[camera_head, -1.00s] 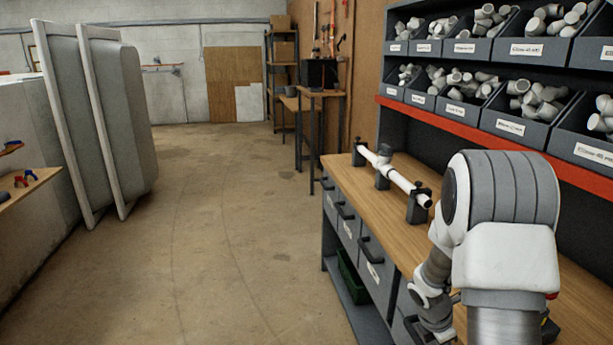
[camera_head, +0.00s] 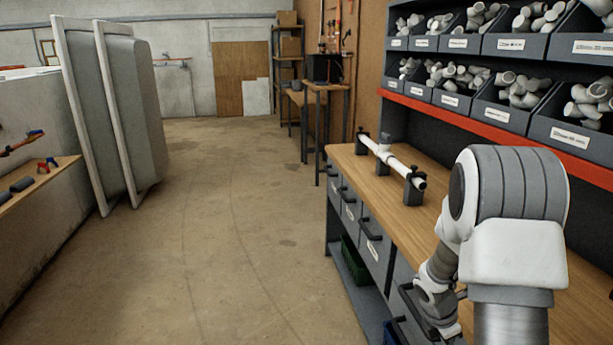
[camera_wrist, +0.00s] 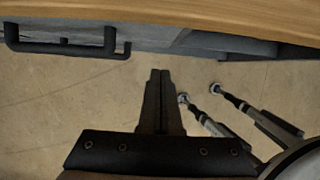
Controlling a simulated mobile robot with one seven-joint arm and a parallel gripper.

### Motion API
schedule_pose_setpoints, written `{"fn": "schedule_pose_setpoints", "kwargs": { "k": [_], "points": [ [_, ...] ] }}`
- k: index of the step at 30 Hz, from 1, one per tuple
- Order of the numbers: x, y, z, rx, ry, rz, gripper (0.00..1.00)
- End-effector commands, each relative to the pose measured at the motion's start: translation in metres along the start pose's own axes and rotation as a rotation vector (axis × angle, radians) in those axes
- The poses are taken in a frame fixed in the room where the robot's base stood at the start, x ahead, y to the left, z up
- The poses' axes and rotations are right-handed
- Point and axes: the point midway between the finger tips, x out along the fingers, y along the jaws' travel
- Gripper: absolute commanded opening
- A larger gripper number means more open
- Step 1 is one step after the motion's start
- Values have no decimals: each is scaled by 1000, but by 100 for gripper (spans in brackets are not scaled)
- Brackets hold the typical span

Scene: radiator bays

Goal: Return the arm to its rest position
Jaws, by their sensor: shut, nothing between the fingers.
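My arm shows in the head view, folded at the lower right, with its white and grey links bent down beside the workbench (camera_head: 385,186). The gripper end is out of clear sight there. In the wrist view my gripper (camera_wrist: 160,75) points past the bench edge, with its two dark fingers together and nothing between them. The bare concrete floor (camera_wrist: 60,100) lies beyond the fingertips. A black drawer handle (camera_wrist: 60,46) of the bench is at the upper left of that view.
A white pipe (camera_head: 397,164) rests in black holders on the bench. Bins (camera_head: 507,110) of white fittings stand above it. A shelf (camera_head: 40,184) with tools and tall white panels (camera_head: 130,110) stand at left. The floor (camera_head: 220,230) between is clear.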

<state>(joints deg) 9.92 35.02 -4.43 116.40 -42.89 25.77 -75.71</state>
Motion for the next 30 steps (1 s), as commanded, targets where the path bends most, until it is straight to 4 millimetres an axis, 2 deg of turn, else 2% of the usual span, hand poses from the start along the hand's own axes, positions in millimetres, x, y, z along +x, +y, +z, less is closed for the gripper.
{"fn": "schedule_pose_setpoints", "kwargs": {
  "k": [3, 8, 14, 21, 30],
  "points": [
    [-6, 1, 1, 14, -1, 6, 0],
    [-60, -1, 6, 227, 3, 49, 0],
    [-128, -13, 5, 518, 35, 103, 0],
    [-209, -42, -8, 893, 127, 159, 0],
    [-288, -93, -38, 1323, 309, 188, 0]
  ]
}}
